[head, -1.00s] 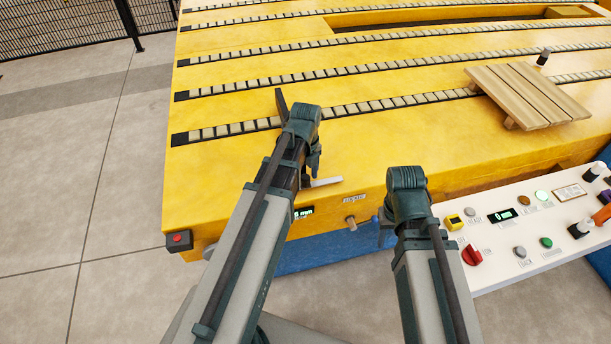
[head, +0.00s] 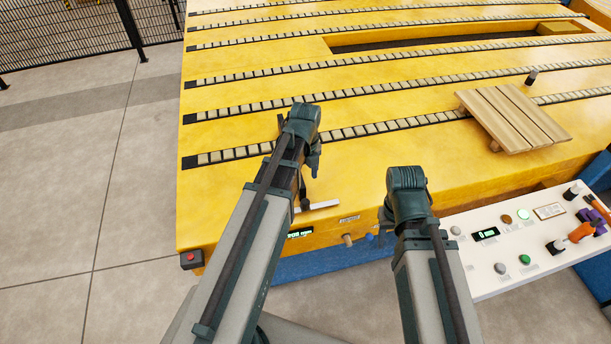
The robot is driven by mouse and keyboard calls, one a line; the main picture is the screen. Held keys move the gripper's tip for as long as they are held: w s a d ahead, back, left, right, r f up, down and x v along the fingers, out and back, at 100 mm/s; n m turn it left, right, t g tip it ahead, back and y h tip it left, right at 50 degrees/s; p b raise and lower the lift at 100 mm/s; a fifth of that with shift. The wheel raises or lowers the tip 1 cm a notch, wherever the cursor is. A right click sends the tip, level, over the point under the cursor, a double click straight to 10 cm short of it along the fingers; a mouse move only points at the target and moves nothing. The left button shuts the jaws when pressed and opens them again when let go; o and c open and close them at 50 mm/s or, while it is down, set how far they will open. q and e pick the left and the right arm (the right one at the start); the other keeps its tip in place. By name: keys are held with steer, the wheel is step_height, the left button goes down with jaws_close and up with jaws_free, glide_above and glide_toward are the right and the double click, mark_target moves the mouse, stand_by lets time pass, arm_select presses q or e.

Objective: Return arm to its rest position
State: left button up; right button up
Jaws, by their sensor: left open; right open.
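My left gripper (head: 293,160) is over the front left of the yellow machine bed (head: 235,205). Its wrist hides much of it. One dark finger shows on each side of the wrist, spread apart, with nothing seen between them. My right gripper (head: 405,213) is mostly hidden behind its own wrist, near the bed's front edge and left of the white control panel (head: 505,262). No held object shows at either arm.
A wooden pallet-like board (head: 512,115) and a small dark cylinder (head: 531,77) stand on the bed's right side. Roller strips cross the bed. An orange-handled tool (head: 581,232) is at the panel's right. A black fence (head: 85,40) stands at back left. Floor at left is clear.

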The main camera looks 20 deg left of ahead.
arm_select(q)
steer(key=shift+r, duration=0.6)
steer(key=s+d+n+y, duration=0.1)
steer(key=s+d+n, duration=1.1)
steer(key=n, duration=0.8)
steer(key=shift+s+d+n, duration=0.15)
steer(key=shift+d+n, duration=0.25)
steer(key=shift+d, duration=1.2)
steer(key=shift+a, duration=0.1)
